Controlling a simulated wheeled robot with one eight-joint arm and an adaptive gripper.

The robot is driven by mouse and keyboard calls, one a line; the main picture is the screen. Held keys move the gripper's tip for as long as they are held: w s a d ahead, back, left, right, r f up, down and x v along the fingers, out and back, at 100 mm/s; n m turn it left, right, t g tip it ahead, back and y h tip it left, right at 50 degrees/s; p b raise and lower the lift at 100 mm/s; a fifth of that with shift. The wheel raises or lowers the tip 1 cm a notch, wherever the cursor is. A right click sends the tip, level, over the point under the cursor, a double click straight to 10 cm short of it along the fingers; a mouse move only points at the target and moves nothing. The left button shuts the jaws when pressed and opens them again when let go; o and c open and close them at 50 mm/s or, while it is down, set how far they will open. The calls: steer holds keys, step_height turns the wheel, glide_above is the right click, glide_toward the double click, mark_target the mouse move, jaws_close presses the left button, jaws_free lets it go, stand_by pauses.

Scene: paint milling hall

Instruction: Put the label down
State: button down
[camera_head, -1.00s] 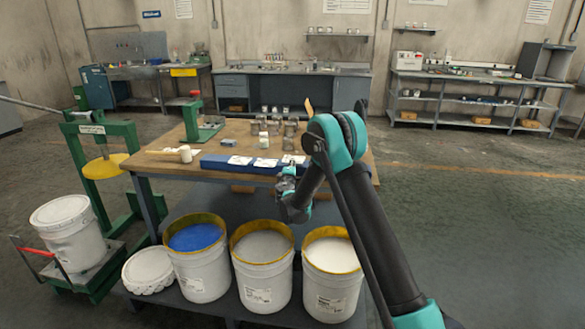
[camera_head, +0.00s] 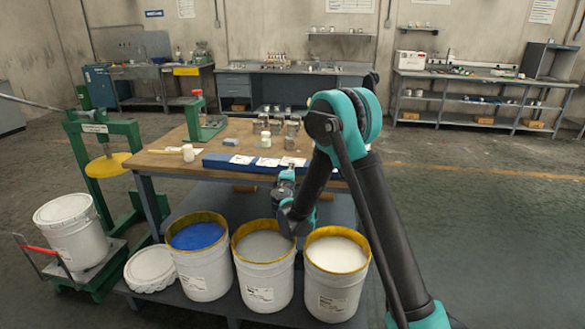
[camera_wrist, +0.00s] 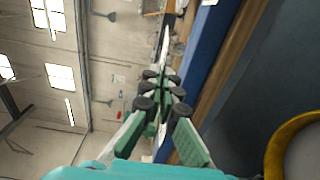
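A long blue block (camera_head: 217,164) lies along the front edge of the wooden table, with white labels on its top: one at the left (camera_head: 241,159), one in the middle (camera_head: 267,162), one at the right (camera_head: 292,162). My gripper (camera_head: 285,180) is just in front of the block, below the right label and above the buckets. In the wrist view the green-padded fingers of my gripper (camera_wrist: 161,72) converge to close tips beside the blue block (camera_wrist: 207,45). A thin pale sliver shows at the tips; I cannot tell whether it is a held label or part of a finger.
The wooden table (camera_head: 165,162) bears a mallet (camera_head: 187,153), several metal cans (camera_head: 276,127) and a green press (camera_head: 205,122). Below stand open buckets of blue (camera_head: 205,275), grey (camera_head: 265,285) and white paint (camera_head: 336,290). The floor at right is clear.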

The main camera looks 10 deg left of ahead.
steer(key=s, duration=0.1)
steer(key=s+r, duration=0.1)
steer(key=shift+s, duration=0.3)
steer(key=shift+d, duration=0.1)
steer(key=w+d, duration=0.2)
steer(key=d, duration=1.4)
steer(key=w+d+r, duration=0.1)
steer(key=w+d, duration=0.1)
steer(key=d, duration=1.4)
steer(key=shift+w+d, duration=0.25)
steer(key=shift+d, duration=0.15)
